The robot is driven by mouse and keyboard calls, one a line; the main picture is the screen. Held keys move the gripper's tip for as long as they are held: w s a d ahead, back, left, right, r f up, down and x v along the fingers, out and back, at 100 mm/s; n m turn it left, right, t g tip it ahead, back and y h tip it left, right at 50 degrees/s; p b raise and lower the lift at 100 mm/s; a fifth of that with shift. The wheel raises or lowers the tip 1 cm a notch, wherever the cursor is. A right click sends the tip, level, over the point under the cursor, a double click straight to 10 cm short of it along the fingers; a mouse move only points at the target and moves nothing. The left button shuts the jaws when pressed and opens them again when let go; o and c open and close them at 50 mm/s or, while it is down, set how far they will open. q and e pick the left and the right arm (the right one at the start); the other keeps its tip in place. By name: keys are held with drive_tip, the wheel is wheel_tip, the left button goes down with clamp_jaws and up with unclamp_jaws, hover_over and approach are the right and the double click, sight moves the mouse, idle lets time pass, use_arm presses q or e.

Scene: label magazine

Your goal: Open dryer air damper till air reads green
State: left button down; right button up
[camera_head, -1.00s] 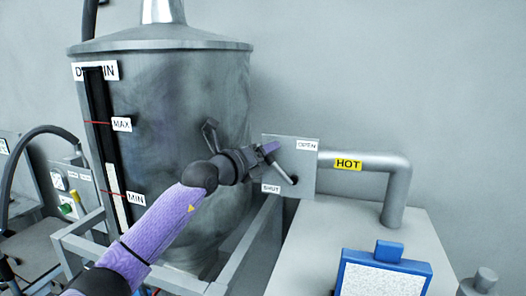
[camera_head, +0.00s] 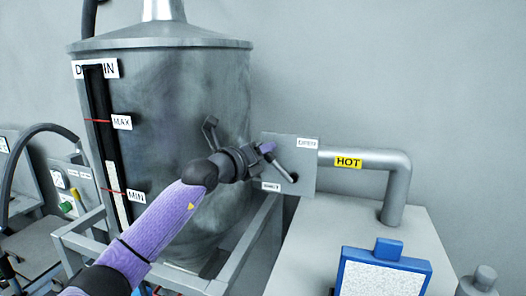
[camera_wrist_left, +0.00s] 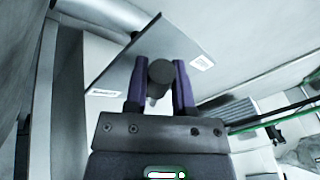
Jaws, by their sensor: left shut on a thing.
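A short lever (camera_head: 282,168) runs up and left from a dark pivot on the plate. My left gripper (camera_head: 267,149) is at the lever's upper end. In the left wrist view its two purple fingers (camera_wrist_left: 159,85) are shut on the lever's dark round knob (camera_wrist_left: 160,71), in front of the plate (camera_wrist_left: 125,68). No air reading can be made out. My right gripper is not in view.
The large grey drum (camera_head: 180,100) with MAX and MIN marks stands left of the plate, in a metal frame (camera_head: 245,240). A pipe marked HOT (camera_head: 382,161) runs right from the plate to a grey cabinet (camera_head: 310,235). A blue-framed speckled panel (camera_head: 385,272) is in front.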

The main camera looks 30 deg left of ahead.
sight(285, 142)
use_arm(q)
drive_tip(key=shift+r, duration=0.1)
idle(0.6)
drive_tip(key=m+p, duration=0.1)
drive_tip(key=d+r+m+p, duration=0.1)
drive_tip(key=d+m+g+p, duration=0.1)
drive_tip(key=shift+w+d+r+y, duration=0.15)
drive_tip(key=shift+w+r+y, duration=0.15)
drive_tip(key=shift+r, duration=0.1)
drive_tip(key=shift+d+m, duration=0.25)
drive_tip(key=shift+m, duration=0.05)
drive_tip(key=shift+f, duration=0.15)
drive_tip(key=shift+c, duration=2.3)
unclamp_jaws()
drive_tip(key=shift+a, duration=0.1)
